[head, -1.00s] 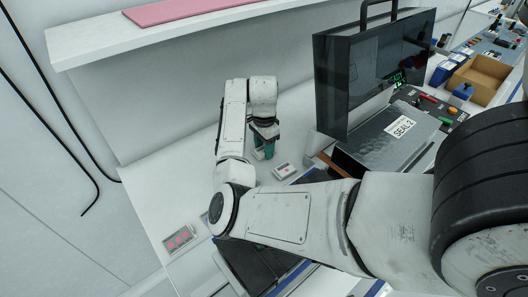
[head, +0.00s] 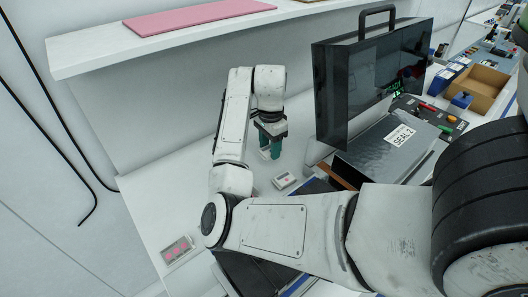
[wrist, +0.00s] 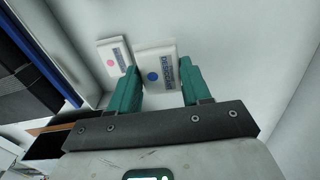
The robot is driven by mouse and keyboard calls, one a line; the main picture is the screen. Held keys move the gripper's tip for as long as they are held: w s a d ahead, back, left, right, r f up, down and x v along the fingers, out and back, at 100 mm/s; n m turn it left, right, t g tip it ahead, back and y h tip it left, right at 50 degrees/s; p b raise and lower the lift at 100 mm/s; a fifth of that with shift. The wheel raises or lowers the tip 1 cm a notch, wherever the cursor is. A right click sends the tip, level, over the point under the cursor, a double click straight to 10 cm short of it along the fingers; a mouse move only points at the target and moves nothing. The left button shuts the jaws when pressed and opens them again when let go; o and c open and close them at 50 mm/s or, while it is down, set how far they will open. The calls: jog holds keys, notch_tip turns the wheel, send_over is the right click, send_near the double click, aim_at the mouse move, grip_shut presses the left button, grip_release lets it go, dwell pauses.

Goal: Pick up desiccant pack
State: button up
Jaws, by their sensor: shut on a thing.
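A white desiccant pack with a blue dot and printed lettering (wrist: 158,62) is between the teal fingers of my gripper (wrist: 155,88) in the wrist view. The gripper is shut on it. In the head view my gripper (head: 270,148) points down above the white counter by the back wall, with a bit of the white pack (head: 264,153) showing at its fingers. I cannot tell how far the pack is above the counter.
A similar white pack with a pink dot (wrist: 115,56) lies close beside; a small white pack also shows in the head view (head: 285,180). A dark case-like machine (head: 370,85) stands to the right. A card with pink dots (head: 177,250) lies at front left. A shelf (head: 90,55) runs above.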

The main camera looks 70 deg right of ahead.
jog(key=r, duration=0.1)
jog(key=s+a+r+p, duration=0.1)
jog(key=shift+s+r, duration=0.1)
jog(key=shift+r, duration=0.3)
jog(key=s+a+r, duration=0.3)
jog(key=s+a, duration=0.2)
jog(key=s, duration=0.3)
jog(key=shift+s+r+p, duration=0.15)
jog(key=shift+r+p, duration=0.25)
jog(key=shift+p, duration=0.05)
